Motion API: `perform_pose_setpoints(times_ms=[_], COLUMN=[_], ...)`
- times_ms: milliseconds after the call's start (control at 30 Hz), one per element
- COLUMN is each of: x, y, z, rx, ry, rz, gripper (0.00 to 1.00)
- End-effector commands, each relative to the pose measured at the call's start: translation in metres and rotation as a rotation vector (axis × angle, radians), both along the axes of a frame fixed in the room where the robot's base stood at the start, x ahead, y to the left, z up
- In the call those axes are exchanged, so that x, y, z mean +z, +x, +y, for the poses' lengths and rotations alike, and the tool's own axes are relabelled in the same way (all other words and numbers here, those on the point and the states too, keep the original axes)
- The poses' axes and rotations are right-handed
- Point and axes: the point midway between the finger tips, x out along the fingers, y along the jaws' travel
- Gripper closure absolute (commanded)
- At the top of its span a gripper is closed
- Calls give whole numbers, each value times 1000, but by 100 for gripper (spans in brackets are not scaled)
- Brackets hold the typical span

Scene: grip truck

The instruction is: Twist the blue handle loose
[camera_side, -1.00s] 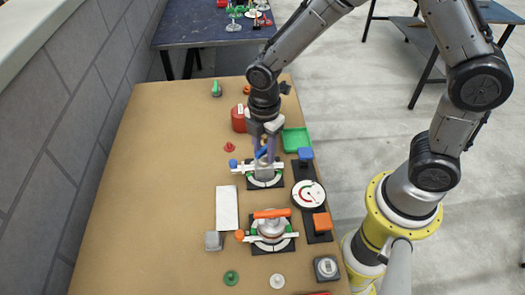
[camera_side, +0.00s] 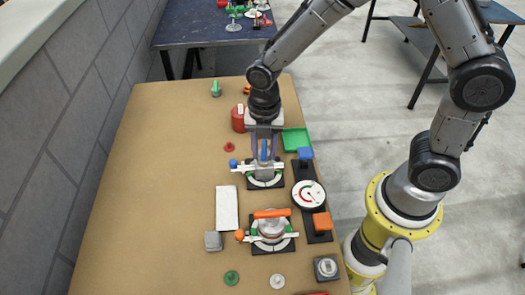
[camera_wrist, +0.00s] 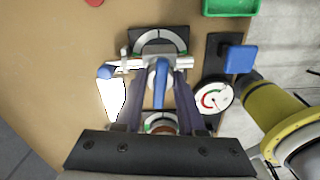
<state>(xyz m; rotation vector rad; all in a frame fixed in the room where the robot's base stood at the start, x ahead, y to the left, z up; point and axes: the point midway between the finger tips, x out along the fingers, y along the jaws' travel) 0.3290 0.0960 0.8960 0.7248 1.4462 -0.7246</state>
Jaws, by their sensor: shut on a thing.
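The blue handle (camera_side: 263,150) sits on top of a grey metal valve body (camera_side: 264,172) near the table's right side. My gripper (camera_side: 264,157) reaches down over it, with one finger on each side of the handle. In the wrist view the blue handle (camera_wrist: 160,86) points along the picture's vertical, between the two fingers of my gripper (camera_wrist: 162,76). The jaws are shut on it, though the exact contact is partly hidden. The valve stands on a black base with a white dial ring (camera_wrist: 160,37). A white bar with a blue knob (camera_side: 233,163) crosses it.
A similar valve with an orange handle (camera_side: 272,213) stands in front. A round gauge (camera_side: 308,195) and a black strip with a blue block (camera_side: 305,153) and an orange block (camera_side: 322,221) are to the right. A green tray (camera_side: 295,141) and red can (camera_side: 238,119) are behind. The table's left is clear.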

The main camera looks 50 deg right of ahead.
Motion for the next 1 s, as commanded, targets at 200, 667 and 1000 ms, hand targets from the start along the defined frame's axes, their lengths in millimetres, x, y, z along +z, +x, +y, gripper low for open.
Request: perform_pose_setpoints(times_ms=[200, 667, 1000], x=[-1, 0, 0], y=[-1, 0, 0], z=[0, 0, 0], rx=[164, 387, 384], ry=[0, -1, 0], rz=[2, 2, 1], gripper=[100, 100, 50])
